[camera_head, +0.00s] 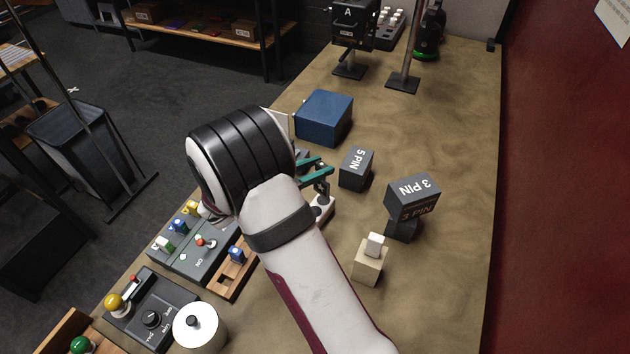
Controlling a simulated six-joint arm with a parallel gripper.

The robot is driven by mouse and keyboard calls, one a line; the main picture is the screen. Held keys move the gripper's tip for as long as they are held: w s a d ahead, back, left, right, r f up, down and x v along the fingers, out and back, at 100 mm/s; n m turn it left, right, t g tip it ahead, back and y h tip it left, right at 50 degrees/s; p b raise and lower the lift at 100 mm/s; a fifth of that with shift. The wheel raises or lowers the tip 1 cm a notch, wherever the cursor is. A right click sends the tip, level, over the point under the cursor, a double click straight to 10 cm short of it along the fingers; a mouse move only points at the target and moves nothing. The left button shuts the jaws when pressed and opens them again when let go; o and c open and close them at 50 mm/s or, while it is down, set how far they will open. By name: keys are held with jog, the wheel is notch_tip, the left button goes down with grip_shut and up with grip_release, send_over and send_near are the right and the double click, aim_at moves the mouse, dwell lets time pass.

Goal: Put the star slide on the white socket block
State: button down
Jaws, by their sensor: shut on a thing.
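My gripper (318,174) shows only in part, as teal fingers past my wrist, near the middle of the table. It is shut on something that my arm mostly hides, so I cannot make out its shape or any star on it. A small white piece with a dark round part (322,207) shows just below the fingers, partly behind my arm. A cream block (368,268) with a small white cube on top (375,244) stands to the right of my forearm. I cannot tell which of these pale pieces is the white socket block.
A grey "5 PIN" block (356,168) and a "3 PIN" block (413,193) stand right of the gripper. A blue box (323,118) is behind. Button panels (195,250) and a white round canister (199,327) are at lower left. The table's right side is clear.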

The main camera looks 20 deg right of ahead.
notch_tip(320, 180, down, 4)
jog(key=shift+w+a+f, duration=0.1)
jog(key=shift+a+f, duration=0.05)
jog(key=shift+f, duration=0.1)
jog(key=c, duration=0.5)
grip_release()
jog(key=shift+c, duration=0.2)
